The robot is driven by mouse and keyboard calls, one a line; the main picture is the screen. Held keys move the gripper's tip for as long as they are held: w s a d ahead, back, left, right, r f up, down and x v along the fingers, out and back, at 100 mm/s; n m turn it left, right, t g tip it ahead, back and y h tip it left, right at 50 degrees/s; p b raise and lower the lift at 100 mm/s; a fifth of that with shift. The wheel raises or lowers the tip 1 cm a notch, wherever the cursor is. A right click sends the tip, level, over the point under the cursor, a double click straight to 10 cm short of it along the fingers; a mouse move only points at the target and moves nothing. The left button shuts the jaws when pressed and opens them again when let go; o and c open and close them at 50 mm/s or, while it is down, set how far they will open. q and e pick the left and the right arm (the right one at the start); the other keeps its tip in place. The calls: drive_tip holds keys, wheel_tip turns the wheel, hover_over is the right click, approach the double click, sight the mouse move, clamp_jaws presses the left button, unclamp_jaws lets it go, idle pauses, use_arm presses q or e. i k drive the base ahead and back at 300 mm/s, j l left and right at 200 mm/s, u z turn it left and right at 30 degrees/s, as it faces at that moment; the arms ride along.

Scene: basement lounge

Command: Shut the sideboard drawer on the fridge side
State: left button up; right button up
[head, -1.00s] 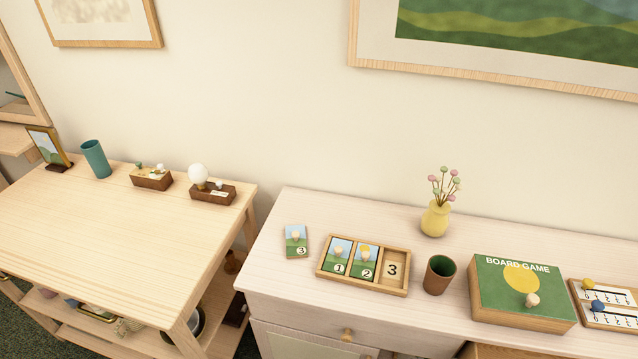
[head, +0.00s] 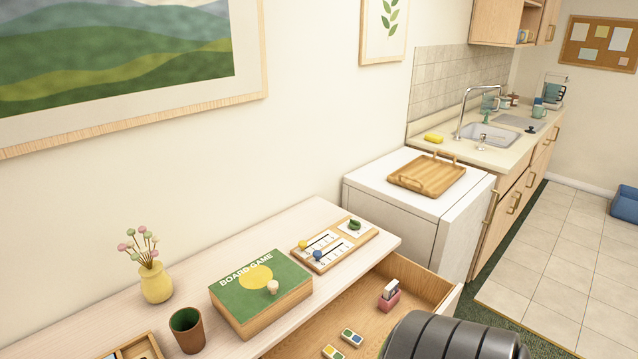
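The sideboard (head: 222,250) runs along the wall from the lower left to the fridge. Its drawer on the fridge side (head: 425,282) is pulled out, and its wooden interior shows below the top. Inside lie a pink and white item (head: 389,293) and small coloured tiles (head: 351,337). The drawer's front is mostly hidden by a dark ribbed part of mine at the bottom edge. The white fridge (head: 397,203) stands just beyond the sideboard's right end. Neither of my grippers shows in the head view.
On the sideboard top are a yellow vase (head: 155,283), a brown cup (head: 187,330), a board game box (head: 262,292) and a counting board (head: 334,245). A wooden tray (head: 427,176) rests on the fridge.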

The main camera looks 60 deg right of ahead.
sight(356, 309)
drive_tip(key=z, duration=2.6)
